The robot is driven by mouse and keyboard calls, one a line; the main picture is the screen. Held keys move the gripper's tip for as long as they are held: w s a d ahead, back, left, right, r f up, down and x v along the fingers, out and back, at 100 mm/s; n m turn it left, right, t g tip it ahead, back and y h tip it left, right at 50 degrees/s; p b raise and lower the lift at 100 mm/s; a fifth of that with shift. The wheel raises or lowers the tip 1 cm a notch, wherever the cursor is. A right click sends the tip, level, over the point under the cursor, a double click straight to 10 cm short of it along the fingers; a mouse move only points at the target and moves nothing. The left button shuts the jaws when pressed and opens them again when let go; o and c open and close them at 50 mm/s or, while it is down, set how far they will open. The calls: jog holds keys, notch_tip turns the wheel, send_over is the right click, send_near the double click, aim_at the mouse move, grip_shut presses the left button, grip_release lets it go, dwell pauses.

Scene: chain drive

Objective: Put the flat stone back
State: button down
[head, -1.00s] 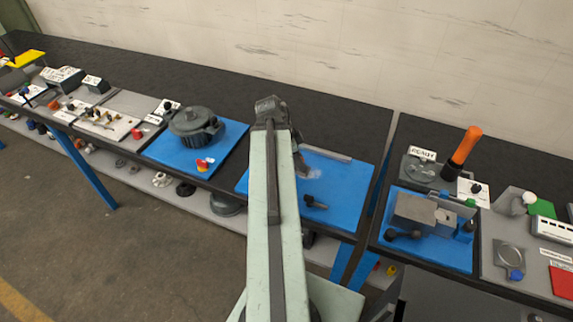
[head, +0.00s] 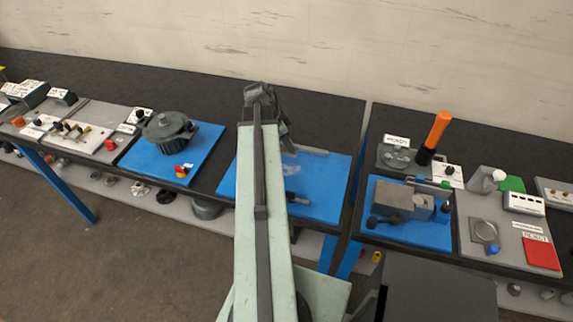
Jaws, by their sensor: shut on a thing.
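My gripper (head: 288,146) hangs dark and small past the bend of my arm, over the blue mat (head: 325,205) on the middle bench. It is shut on a small pale grey piece at its tips, which looks like the flat stone (head: 290,156); its outline is blurred and partly hidden. A light patch lies just below it on the mat. A dark tool with a handle (head: 297,198) lies on the mat, partly behind my arm. A thin grey bar (head: 310,150) lies along the mat's far edge.
Left is another blue mat with a round dark grey housing (head: 168,127). Past a gap between benches, right, is a blue mat with a grey block (head: 402,199). An orange upright handle (head: 437,130) stands behind it. The dark bench top behind my gripper is clear.

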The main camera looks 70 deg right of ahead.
notch_tip(320, 180, down, 8)
jog(key=b, duration=0.6)
jog(key=shift+f+b, duration=0.1)
jog(key=shift+b, duration=0.2)
jog(key=shift+r, duration=0.2)
jog(key=shift+f, duration=0.15)
jog(key=c, duration=1.1)
grip_release()
jog(key=shift+r+p, duration=0.35)
jog(key=shift+p, duration=0.05)
jog(key=p+v, duration=1)
jog(key=v, duration=0.1)
jog(key=shift+w+a+r+p, duration=0.1)
jog(key=shift+a+r+p, duration=0.05)
jog(key=shift+r+p, duration=0.2)
